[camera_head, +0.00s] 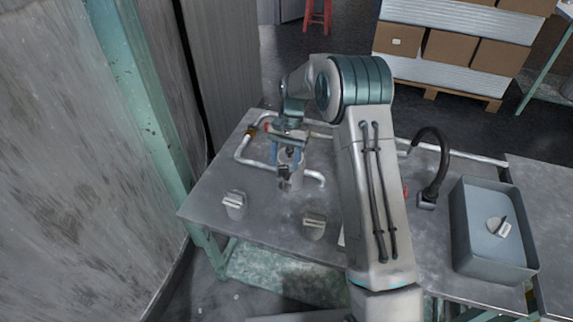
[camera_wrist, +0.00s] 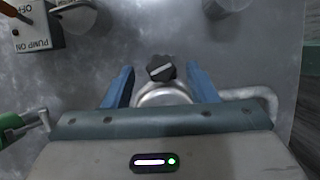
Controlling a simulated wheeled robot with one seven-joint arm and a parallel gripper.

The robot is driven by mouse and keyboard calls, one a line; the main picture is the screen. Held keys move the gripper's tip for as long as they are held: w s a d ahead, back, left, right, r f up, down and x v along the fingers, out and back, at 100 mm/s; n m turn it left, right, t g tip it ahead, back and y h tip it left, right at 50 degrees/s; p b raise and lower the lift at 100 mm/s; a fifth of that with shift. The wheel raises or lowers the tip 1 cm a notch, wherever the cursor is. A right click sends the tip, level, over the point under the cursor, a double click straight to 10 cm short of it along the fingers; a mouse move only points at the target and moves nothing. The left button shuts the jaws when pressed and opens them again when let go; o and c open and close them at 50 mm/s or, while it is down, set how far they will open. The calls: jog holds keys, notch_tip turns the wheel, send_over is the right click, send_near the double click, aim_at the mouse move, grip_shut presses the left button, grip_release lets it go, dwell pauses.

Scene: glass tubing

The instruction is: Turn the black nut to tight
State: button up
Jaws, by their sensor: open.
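The black nut (camera_wrist: 161,68) shows in the wrist view as a dark lobed knob with a pale line across it. It sits at the front of a round pale metal body (camera_wrist: 165,95) with a pipe (camera_wrist: 262,95) leading off to the right. My gripper (camera_wrist: 160,70) is open, its two blue fingers on either side of the nut with a visible gap at each side. In the head view my gripper (camera_head: 288,158) points down over the pipework, and the nut cannot be made out clearly there.
A pump switch box (camera_wrist: 38,25) lies at the wrist view's upper left. In the head view, two small grey fixtures (camera_head: 234,205) (camera_head: 314,227) stand near the table's front. White pipe (camera_head: 245,150) runs along the table (camera_head: 275,215). A grey bin (camera_head: 495,260) stands at right.

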jog(key=shift+x, duration=0.95)
jog(key=shift+c, duration=0.3)
jog(key=c, duration=0.9)
jog(key=shift+d+m+t+y+p, duration=0.15)
jog(key=shift+m+t+y, duration=0.15)
jog(key=shift+m, duration=0.85)
jog(key=shift+m+t+y+p, duration=0.2)
jog(key=shift+m+y, duration=0.2)
jog(key=shift+m, duration=0.75)
jog(key=o, duration=1)
jog(key=shift+d, duration=0.15)
jog(key=shift+c, duration=0.2)
jog(key=shift+a, duration=0.2)
